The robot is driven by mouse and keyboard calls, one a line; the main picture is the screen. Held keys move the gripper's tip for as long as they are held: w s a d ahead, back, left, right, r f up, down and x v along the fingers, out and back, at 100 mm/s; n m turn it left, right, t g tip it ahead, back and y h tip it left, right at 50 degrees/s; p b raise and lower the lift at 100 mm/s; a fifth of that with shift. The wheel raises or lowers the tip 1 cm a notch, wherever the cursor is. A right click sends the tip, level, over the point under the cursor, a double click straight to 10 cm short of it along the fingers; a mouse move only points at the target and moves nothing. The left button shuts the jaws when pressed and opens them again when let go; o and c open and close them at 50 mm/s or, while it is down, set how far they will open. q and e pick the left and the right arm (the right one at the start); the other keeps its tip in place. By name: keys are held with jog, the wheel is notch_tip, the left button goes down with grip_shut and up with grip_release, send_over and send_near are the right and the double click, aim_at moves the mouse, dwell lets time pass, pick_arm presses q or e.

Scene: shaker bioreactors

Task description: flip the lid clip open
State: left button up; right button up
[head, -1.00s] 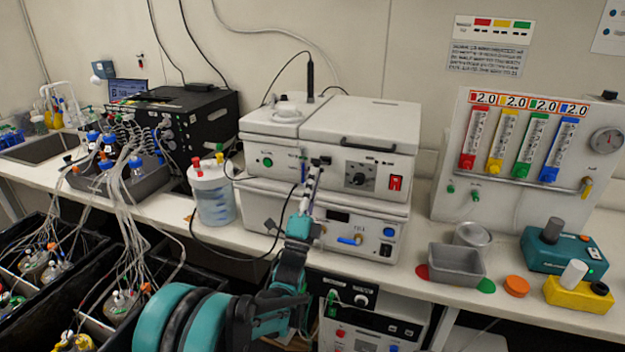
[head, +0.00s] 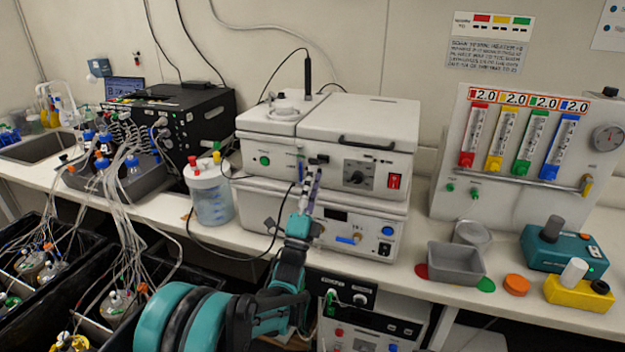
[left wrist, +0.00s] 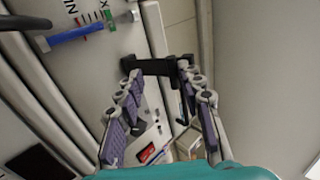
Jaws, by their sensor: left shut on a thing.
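The lid clip (head: 318,160) is a small black piece at the front edge of the upper white unit (head: 270,165), below the lid seam. My left gripper (head: 313,172) reaches up to it from below in the head view. In the left wrist view the black clip (left wrist: 155,67) lies between the two fingertips of my left gripper (left wrist: 157,75), which is shut on it. The fingers partly hide the clip in the head view, so its exact angle is hard to tell. My right gripper is not in view.
The lid's dark handle (head: 368,143) and a control dial are right of the clip. A black cable (head: 225,255) hangs close to my left arm. A clear bottle (head: 210,195) stands left; a grey tray (head: 456,265) stands right on the bench.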

pick_arm(q)
jog(key=shift+f, duration=0.1)
dwell(0.4)
jog(key=v, duration=1.2)
